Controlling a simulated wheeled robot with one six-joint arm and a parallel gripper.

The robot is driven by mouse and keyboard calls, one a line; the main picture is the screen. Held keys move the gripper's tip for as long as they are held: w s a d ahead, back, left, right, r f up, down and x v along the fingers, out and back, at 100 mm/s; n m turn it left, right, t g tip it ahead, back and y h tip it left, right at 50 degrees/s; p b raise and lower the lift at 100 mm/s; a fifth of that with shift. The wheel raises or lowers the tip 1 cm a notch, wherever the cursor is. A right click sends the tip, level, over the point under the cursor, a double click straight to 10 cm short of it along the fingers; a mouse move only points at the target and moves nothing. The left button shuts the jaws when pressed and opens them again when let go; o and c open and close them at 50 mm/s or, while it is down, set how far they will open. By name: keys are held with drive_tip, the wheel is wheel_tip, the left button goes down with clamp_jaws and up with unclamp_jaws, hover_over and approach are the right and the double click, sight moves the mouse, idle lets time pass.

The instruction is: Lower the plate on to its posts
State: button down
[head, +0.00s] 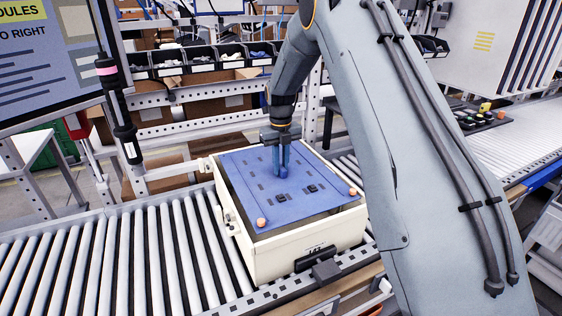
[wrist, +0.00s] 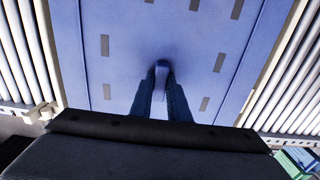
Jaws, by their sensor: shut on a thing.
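The blue plate (head: 264,188) lies level over the top of a cream box (head: 302,258) in the head view. It has dark slots and small dark parts on it, and orange round pieces at its near corners. My gripper (head: 284,172) points down at the plate's middle, its fingers shut on a blue knob (head: 283,173) that stands up from the plate. In the wrist view the plate (wrist: 205,45) fills the middle, with the knob (wrist: 161,75) between the fingers. The posts under the plate are hidden, and I cannot tell whether the plate touches them.
The box stands on a roller conveyor (head: 110,262), with bare rollers to its left. A screwdriver (head: 118,110) hangs upright at the left. A rail with small parts bins (head: 195,68) runs behind. A black latch (head: 318,258) is on the box's near side.

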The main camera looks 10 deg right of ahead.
drive_tip(key=shift+f+b, duration=3.1)
drive_tip(key=shift+f, duration=4.4)
drive_tip(key=shift+w+f+b, duration=0.1)
drive_tip(key=shift+f+b, duration=0.2)
drive_tip(key=shift+f, duration=0.15)
drive_tip(key=c, duration=1.6)
unclamp_jaws()
drive_tip(key=shift+c, duration=0.2)
drive_tip(key=shift+f, duration=0.1)
wheel_tip(320, 180, up, 8)
drive_tip(key=shift+b, duration=1.05)
